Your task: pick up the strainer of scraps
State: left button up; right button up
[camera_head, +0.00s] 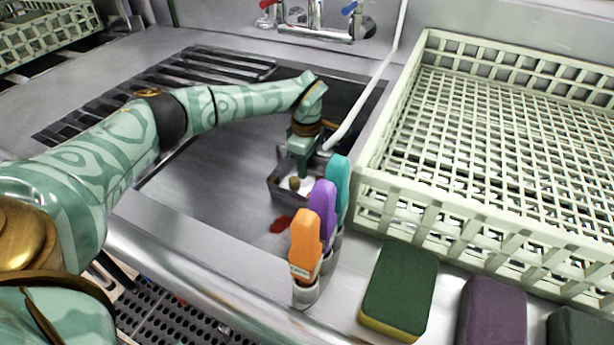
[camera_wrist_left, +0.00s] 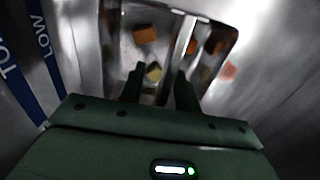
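The strainer (camera_head: 284,192) is a small grey metal box in the sink, holding a few food scraps, partly hidden behind the bottles and my gripper. My left gripper (camera_head: 300,168) reaches down over it from the back. In the left wrist view the strainer (camera_wrist_left: 178,28) lies ahead of the fingers, with orange, yellow and reddish scraps inside. The left gripper's dark fingers (camera_wrist_left: 158,80) stand apart, with a yellowish scrap (camera_wrist_left: 153,72) seen between them. I cannot tell whether they touch the strainer. My right gripper is not in view.
Orange (camera_head: 305,245), purple (camera_head: 323,207) and teal (camera_head: 337,183) bottles or handles stand on the sink's front right edge. A pale green dish rack (camera_head: 480,215) fills the right side. Sponges (camera_head: 401,290) lie in front. A red stain (camera_head: 280,225) marks the sink floor. The faucet (camera_head: 318,32) is behind.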

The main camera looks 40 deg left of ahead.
pick_arm(q)
jog(key=shift+r, duration=0.1)
grip_shut()
